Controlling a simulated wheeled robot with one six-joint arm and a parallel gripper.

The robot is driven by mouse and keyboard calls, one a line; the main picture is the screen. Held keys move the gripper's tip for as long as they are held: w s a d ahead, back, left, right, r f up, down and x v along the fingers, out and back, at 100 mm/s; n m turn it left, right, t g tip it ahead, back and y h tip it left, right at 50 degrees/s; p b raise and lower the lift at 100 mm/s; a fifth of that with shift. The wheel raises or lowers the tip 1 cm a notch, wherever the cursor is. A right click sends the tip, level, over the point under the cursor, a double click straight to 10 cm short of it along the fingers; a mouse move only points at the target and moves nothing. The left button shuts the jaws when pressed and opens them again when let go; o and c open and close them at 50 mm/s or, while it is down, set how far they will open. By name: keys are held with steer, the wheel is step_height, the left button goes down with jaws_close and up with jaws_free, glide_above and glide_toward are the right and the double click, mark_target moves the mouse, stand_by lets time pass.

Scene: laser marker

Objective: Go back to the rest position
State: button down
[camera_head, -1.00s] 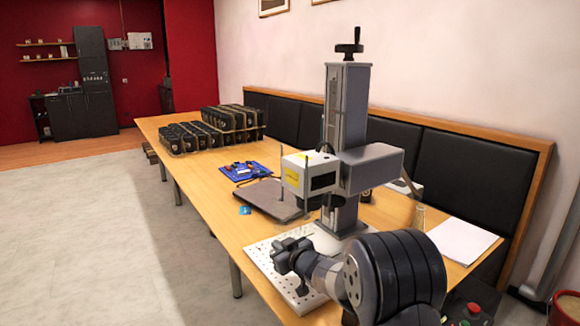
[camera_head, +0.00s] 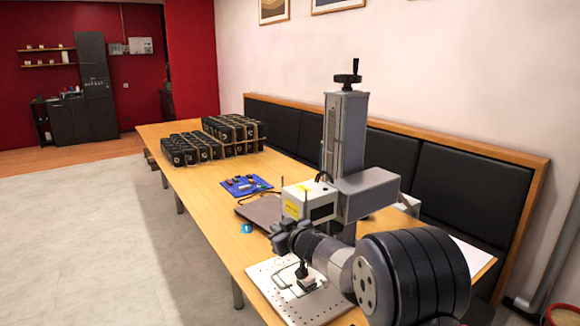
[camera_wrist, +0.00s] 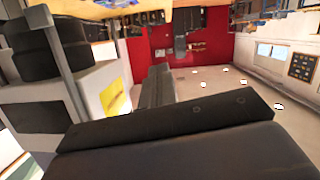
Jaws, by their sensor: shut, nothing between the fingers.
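My gripper (camera_head: 279,236) is shut and empty in the head view. It appears in front of the laser marker's lower head, above the perforated plate (camera_head: 262,276), apart from it. In the wrist view my dark shut fingers (camera_wrist: 157,88) point toward the far red wall. The grey laser marker (camera_head: 343,135) stands upright on the table. Its white head with a yellow label (camera_head: 297,200) also shows close at the left of the wrist view (camera_wrist: 112,97). A small black and white object (camera_head: 306,284) sits on the plate, below my arm.
The long wooden table (camera_head: 205,205) carries a blue board (camera_head: 246,186) and black boxes in racks (camera_head: 230,133) farther back. A small blue item (camera_head: 246,229) lies near its left edge. A black padded bench back (camera_head: 450,180) lines the wall. The floor at left is clear.

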steer(key=r+v, duration=0.1)
steer(key=v, duration=0.7)
steer(key=shift+s+r, duration=0.25)
steer(key=shift+r, duration=0.2)
steer(key=shift+a, duration=0.1)
